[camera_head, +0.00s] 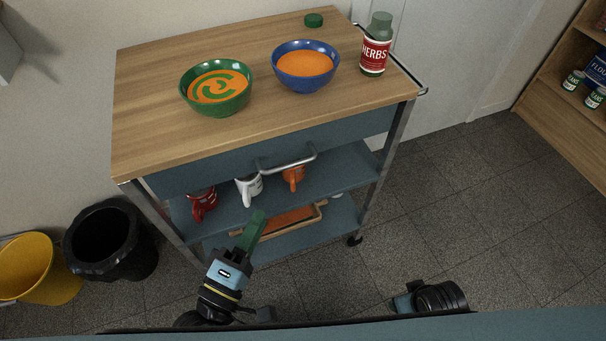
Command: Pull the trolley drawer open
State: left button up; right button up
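The trolley's blue drawer front (215,173) sits under the wooden top (225,140) and looks flush with the frame. Its metal bar handle (290,164) sticks out from the middle of the front. My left gripper (256,217) is below and a little left of the handle, apart from it, with its green fingers pointing up toward the trolley. The fingers overlap in this view, so their gap does not show. My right gripper (403,302) is low at the right, far from the handle; its fingers cannot be made out.
A green bowl (236,105), a blue bowl (288,82), a herbs bottle (374,57) and a green lid (313,20) are on the top. Mugs stand on the shelf (345,165) below the drawer. Bins stand at left. The floor to the right is clear.

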aim_at(288, 164)
pick_arm(q)
jog(key=x, duration=0.6)
jog(key=b+x, duration=0.1)
jog(key=x, duration=0.5)
jog(key=shift+w+r, duration=0.15)
jog(key=shift+r, duration=0.1)
jog(key=shift+w+d+r, duration=0.1)
jog(key=shift+w+d, duration=0.15)
jog(key=shift+w, duration=0.2)
pick_arm(e)
jog(key=shift+w+a+r, duration=0.3)
jog(key=shift+a+r, duration=0.15)
jog(key=shift+r, duration=0.35)
jog(key=shift+w+a+r, duration=0.25)
jog(key=shift+a+r, duration=0.15)
jog(key=shift+r, duration=0.35)
pick_arm(q)
grip_shut()
pick_arm(e)
jog(key=shift+s, duration=0.1)
